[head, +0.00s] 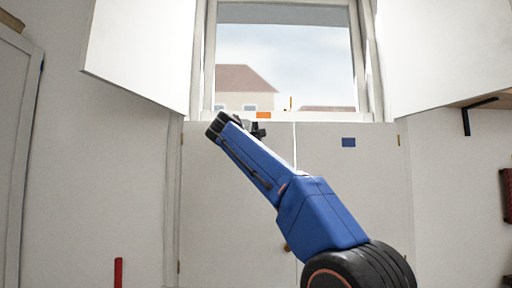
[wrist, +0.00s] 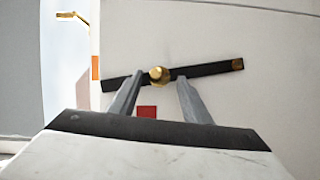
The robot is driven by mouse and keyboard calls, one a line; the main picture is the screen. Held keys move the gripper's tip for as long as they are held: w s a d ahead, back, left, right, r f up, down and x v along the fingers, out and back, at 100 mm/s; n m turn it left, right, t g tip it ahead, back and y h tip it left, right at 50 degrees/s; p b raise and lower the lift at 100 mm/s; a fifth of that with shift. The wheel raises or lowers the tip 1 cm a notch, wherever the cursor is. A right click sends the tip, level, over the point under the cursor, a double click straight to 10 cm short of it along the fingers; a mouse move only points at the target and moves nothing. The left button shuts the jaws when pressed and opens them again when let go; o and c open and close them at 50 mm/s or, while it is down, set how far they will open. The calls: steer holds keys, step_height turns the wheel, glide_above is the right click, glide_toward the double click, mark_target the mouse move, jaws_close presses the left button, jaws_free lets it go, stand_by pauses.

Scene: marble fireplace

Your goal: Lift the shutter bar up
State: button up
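The shutter bar (wrist: 208,70) is a thin black bar on a pale flat panel in the wrist view. It lies nearly level, its right end a little higher, with a round brass knob (wrist: 159,75) near its middle and a brass piece at its right end. My gripper (wrist: 160,78) is open, its two grey fingers apart with the tips on either side of the knob, overlapping the bar in view. I cannot tell whether they touch it. In the head view my gripper (head: 257,130) is small and dark below the window; the bar cannot be made out there.
White angled panels (head: 145,50) flank the window (head: 285,60) left and right. Pale doors (head: 350,190) stand below it. An orange block (head: 263,115) is at the sill, a blue square (head: 348,142) on the right door. A red square (wrist: 147,111) lies below the bar.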

steer(key=v, duration=1.7)
steer(key=shift+s, duration=0.2)
steer(key=s+d+f+m+g+y, duration=0.1)
steer(key=s+d+f+m+g, duration=0.3)
steer(key=d+f, duration=0.85)
steer(key=s+d+f+g+y, duration=0.1)
steer(key=s+d+f+g, duration=0.35)
steer(key=d+f, duration=0.85)
steer(key=s+d+f+m+g+y, duration=0.1)
steer(key=s+d+f+m+y, duration=0.1)
steer(key=s+f, duration=1.3)
steer(key=s+d+f+m+g+y, duration=0.2)
steer(key=s+d+f+m, duration=0.3)
steer(key=s+f, duration=1.1)
step_height(320, 180, down, 7)
steer(key=shift+s+m+y, duration=0.2)
steer(key=shift+m+y, duration=0.1)
steer(key=shift+m, duration=0.3)
